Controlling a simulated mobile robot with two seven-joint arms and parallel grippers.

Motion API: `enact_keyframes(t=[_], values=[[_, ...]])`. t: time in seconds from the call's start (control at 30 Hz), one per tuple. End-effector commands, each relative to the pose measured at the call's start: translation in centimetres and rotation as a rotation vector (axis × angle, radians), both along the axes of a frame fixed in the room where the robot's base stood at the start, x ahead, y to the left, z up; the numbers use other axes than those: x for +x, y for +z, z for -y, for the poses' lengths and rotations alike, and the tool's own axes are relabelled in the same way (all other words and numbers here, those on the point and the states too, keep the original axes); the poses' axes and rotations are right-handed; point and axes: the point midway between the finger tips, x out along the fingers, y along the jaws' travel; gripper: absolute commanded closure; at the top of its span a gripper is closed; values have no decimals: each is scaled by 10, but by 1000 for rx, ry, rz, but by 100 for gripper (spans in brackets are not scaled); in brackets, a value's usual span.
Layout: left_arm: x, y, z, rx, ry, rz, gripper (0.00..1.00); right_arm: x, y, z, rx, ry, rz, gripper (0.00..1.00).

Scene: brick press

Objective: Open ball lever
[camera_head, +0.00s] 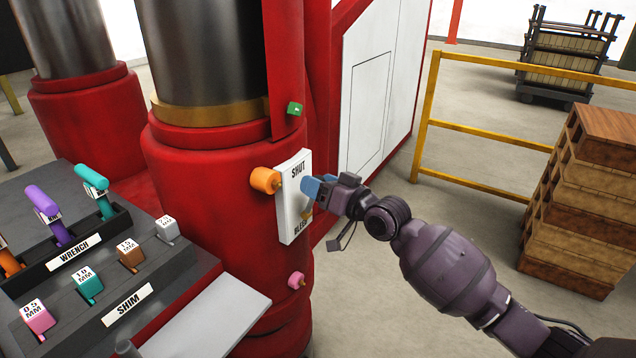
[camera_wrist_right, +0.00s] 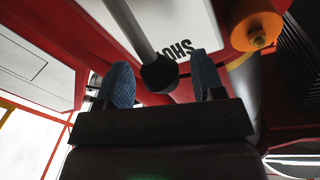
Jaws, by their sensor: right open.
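A white plate (camera_head: 291,215) labelled SHUT at its top and BLEED lower down is fixed to the red press column. In the right wrist view, a grey lever rod (camera_wrist_right: 132,25) with a dark ball (camera_wrist_right: 158,76) at its end shows in front of the plate. My right gripper (camera_head: 312,188) is at the plate. Its two blue fingers are open, one on each side of the ball, with gaps visible. In the head view the gripper hides most of the lever. My left gripper is not in view.
An orange knob (camera_head: 265,180) sits just left of the plate, with a green fitting (camera_head: 294,108) above and a pink one (camera_head: 296,280) below. A wrench and shim rack (camera_head: 150,268) stands at left. A yellow rail (camera_head: 470,128) and stacked wooden crates (camera_head: 585,190) are at right.

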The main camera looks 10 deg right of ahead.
Motion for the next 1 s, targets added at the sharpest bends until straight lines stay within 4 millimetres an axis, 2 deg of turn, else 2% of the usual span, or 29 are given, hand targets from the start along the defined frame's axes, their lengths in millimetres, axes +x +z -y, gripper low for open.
enact_keyframes(t=[0.4, 0.8, 1.0], values=[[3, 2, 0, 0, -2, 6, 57, 6, 0, -4, 0, 0, 0, 38], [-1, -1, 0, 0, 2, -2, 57, 6, 0, -4, 0, -1, 0, 99], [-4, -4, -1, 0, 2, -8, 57, 5, -1, -3, 2, -1, 3, 100]])
